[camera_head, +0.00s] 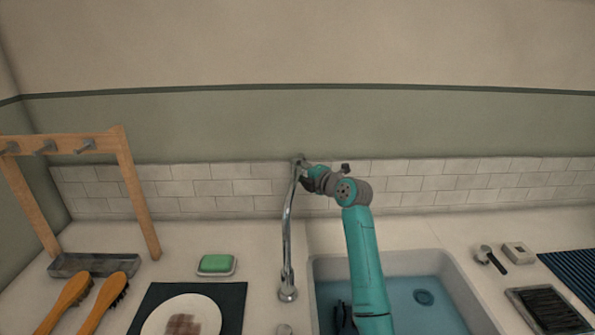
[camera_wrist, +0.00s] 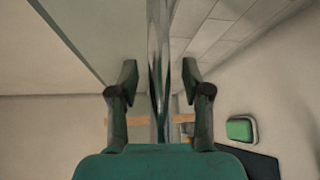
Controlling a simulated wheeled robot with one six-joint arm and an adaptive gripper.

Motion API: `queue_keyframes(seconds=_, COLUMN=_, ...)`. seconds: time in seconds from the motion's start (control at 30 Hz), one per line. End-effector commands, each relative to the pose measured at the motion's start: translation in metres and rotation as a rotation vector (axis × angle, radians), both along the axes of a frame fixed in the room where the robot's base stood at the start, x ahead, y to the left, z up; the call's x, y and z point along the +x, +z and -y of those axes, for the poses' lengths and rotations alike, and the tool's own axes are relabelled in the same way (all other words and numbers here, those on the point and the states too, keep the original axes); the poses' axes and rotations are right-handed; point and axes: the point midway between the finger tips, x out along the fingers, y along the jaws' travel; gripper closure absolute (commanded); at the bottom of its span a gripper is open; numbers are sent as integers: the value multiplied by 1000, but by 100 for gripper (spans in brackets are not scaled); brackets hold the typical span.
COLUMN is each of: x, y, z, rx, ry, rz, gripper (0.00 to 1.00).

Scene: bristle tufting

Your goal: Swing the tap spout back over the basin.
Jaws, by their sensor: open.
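The chrome tap (camera_head: 287,235) rises from a round base on the counter, left of the basin (camera_head: 325,262). Its pipe runs up towards the wall, and its upper end lies left of the basin, not above it. My gripper (camera_head: 305,178) is at the upper end of the pipe, reaching in from the right. In the wrist view the fingers of my gripper (camera_wrist: 159,76) are apart, with the chrome pipe (camera_wrist: 158,50) showing between them and a gap on each side. Whether the pipe lies within finger depth is hard to tell.
The basin holds bluish water and a dark item partly hidden by my arm. A green soap (camera_head: 216,263), a dark mat (camera_head: 232,300) with a plate, brushes (camera_head: 68,300) and a wooden rack (camera_head: 138,195) stand left. A small hammer-like tool (camera_head: 491,259) lies right. The tiled wall (camera_head: 225,187) is close behind.

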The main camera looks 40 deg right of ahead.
Motion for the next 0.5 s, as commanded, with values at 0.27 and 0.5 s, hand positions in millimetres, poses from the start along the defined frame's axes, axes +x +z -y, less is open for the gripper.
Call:
queue_keyframes(seconds=0.27, x=7, y=-1, z=0, rx=0, ry=0, rz=0, gripper=52)
queue_keyframes(seconds=0.5, x=6, y=-1, z=0, rx=0, ry=0, rz=0, gripper=82)
